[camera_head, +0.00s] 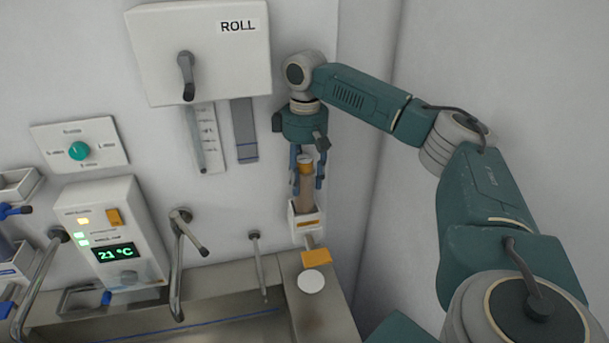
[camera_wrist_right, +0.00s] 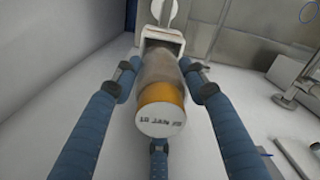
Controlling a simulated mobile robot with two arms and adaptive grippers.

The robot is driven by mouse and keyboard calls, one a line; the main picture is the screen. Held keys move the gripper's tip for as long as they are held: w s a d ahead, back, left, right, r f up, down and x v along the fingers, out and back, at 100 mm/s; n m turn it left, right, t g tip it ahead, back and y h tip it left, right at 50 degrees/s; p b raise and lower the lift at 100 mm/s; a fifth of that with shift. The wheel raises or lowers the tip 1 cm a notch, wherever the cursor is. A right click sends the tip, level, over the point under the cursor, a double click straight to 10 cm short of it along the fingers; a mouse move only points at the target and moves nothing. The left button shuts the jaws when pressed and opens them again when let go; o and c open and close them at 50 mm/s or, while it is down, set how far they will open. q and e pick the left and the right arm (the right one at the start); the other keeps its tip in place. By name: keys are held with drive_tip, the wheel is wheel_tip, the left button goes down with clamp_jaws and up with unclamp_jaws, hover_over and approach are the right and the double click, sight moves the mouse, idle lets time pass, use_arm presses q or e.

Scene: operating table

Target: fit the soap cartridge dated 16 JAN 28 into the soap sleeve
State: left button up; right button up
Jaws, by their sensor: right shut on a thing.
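The soap cartridge (camera_head: 307,190) is a brown-grey cylinder with an orange band and a white end cap. In the right wrist view the cartridge (camera_wrist_right: 163,77) has a small date on its cap that looks like 10 or 16 JAN 28; the digits are blurred. My right gripper (camera_head: 307,182) is shut on the cartridge from above, fingers around its upper part. My left gripper is out of view.
An orange lever (camera_head: 317,257) and a white disc (camera_head: 311,281) are below the sleeve, over the metal sink's corner (camera_head: 318,318). A tap (camera_head: 258,262) is to the left. The white ROLL box (camera_head: 200,60) is at upper left. The wall right of the sleeve is bare.

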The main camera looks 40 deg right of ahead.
sight(306, 160)
drive_tip(key=shift+f, duration=2.15)
drive_tip(key=o, duration=1.5)
drive_tip(key=shift+s+r, duration=0.1)
drive_tip(key=shift+r, duration=0.05)
wheel_tip(306, 160, up, 12)
drive_tip(key=shift+r, duration=0.1)
drive_tip(key=shift+s, duration=0.1)
